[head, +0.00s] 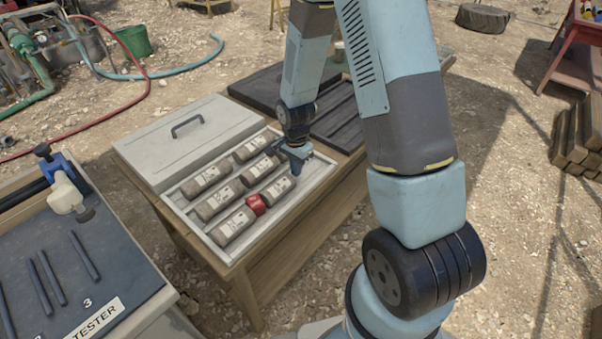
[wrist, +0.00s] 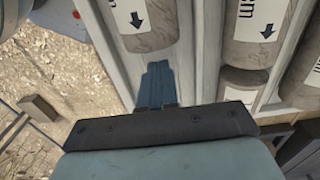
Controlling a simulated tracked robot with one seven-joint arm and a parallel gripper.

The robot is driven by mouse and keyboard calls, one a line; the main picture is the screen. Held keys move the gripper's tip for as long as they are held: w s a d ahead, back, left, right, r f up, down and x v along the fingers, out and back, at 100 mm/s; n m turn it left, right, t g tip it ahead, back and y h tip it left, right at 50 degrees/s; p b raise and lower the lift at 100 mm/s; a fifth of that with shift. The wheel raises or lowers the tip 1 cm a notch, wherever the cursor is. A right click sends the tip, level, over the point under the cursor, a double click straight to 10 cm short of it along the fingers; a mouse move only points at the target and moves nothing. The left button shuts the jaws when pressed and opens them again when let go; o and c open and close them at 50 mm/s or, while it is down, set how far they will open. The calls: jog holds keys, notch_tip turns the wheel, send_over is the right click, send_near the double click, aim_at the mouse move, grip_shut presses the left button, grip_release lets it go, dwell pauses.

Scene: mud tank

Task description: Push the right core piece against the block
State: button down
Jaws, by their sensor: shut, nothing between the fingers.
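The red block (head: 256,204) lies in the front row of the core tray. The left core piece (head: 233,226) lies on one side of it. The right core piece (head: 279,190), a grey-brown cylinder with a white label, lies on the other. Whether this piece touches the block I cannot tell. In the wrist view, the near end of the right core piece (wrist: 148,30) shows ahead of my fingers. My gripper (head: 297,168) is shut and empty, pointing down at the right end of that row. In the wrist view its fingertips (wrist: 157,66) are close to the piece; contact is unclear.
The core tray (head: 208,239) holds several other core pieces (head: 215,203) in parallel rows. Its grey lid (head: 188,145) lies behind. Dark slatted trays (head: 335,120) sit at the table's far end. A tester bench (head: 110,270) stands at the left.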

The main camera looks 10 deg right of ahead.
jog(key=shift+w+d+r, duration=0.4)
jog(key=shift+d+r, duration=0.1)
jog(key=shift+d, duration=0.05)
notch_tip(320, 180, up, 8)
dwell(0.7)
jog(key=s+d+r+n+t, duration=0.2)
jog(key=s+r+n, duration=0.15)
jog(key=r, duration=0.65)
jog(key=s+d+r+n+t, duration=0.1)
jog(key=s+d+r+n, duration=0.3)
jog(key=r, duration=0.7)
jog(key=s+r+n+t, duration=0.1)
jog(key=s+r, duration=0.3)
jog(key=s, duration=0.4)
jog(key=s+d+r+n+t, duration=0.1)
jog(key=s+r+n, duration=0.1)
jog(key=s+r, duration=0.3)
jog(key=s, duration=0.3)
jog(key=shift+d+r+t, duration=0.25)
jog(key=shift+t, duration=0.05)
